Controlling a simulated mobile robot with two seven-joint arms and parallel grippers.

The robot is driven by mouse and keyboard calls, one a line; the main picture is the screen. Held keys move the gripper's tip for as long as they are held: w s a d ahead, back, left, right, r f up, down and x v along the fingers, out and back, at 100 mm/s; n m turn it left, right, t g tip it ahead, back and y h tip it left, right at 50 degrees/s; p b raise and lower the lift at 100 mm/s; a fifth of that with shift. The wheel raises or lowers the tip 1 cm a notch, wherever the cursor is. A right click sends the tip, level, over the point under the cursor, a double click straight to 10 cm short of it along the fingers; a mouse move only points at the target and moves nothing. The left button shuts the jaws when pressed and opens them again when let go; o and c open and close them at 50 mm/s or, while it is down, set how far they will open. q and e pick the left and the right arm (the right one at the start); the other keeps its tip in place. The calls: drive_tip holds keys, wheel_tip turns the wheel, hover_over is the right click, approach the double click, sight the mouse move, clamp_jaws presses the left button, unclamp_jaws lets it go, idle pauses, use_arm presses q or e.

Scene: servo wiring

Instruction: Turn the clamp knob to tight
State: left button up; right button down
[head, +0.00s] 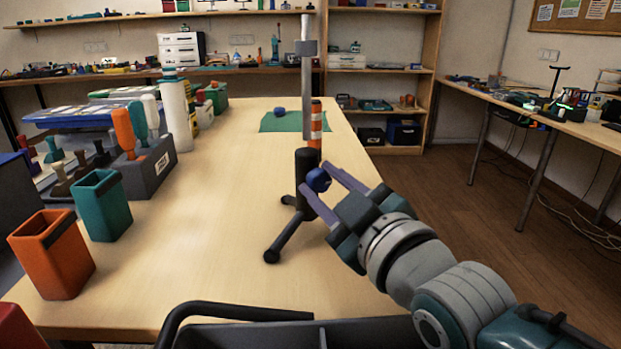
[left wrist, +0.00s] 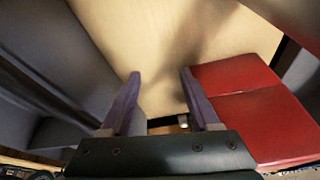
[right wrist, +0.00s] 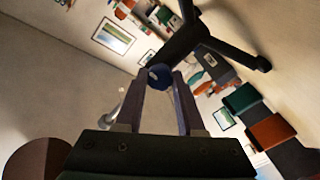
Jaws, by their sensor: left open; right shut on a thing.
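The blue clamp knob (head: 318,180) sits on the side of a dark stand (head: 305,172) with splayed feet. My right gripper (head: 320,187) reaches in from the right and is shut on the knob. In the right wrist view the knob (right wrist: 159,76) lies between the fingertips of the right gripper (right wrist: 160,82), with the dark stand (right wrist: 185,42) beyond it. My left gripper (left wrist: 160,78) is open and empty in the left wrist view, and I do not see it in the head view. Any mark on the knob is too small to read.
An orange-and-white striped post (head: 316,125) stands behind the stand. A green mat (head: 290,123) with a blue object lies farther back. Orange (head: 52,262) and teal (head: 102,207) open boxes stand at the left of the table (head: 200,270). The table's middle is clear.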

use_arm(q)
drive_tip(key=shift+a, duration=0.1)
idle(0.4)
use_arm(e)
drive_tip(key=c, duration=0.5)
unclamp_jaws()
use_arm(q)
drive_tip(key=shift+r, duration=0.2)
use_arm(e)
drive_tip(key=shift+r, duration=0.35)
wheel_tip(320, 180, up, 18)
drive_tip(key=p, duration=0.6)
drive_tip(key=shift+r, duration=0.15)
use_arm(q)
wheel_tip(320, 180, up, 6)
drive_tip(key=shift+f, duration=0.15)
use_arm(e)
drive_tip(key=shift+r, duration=0.5)
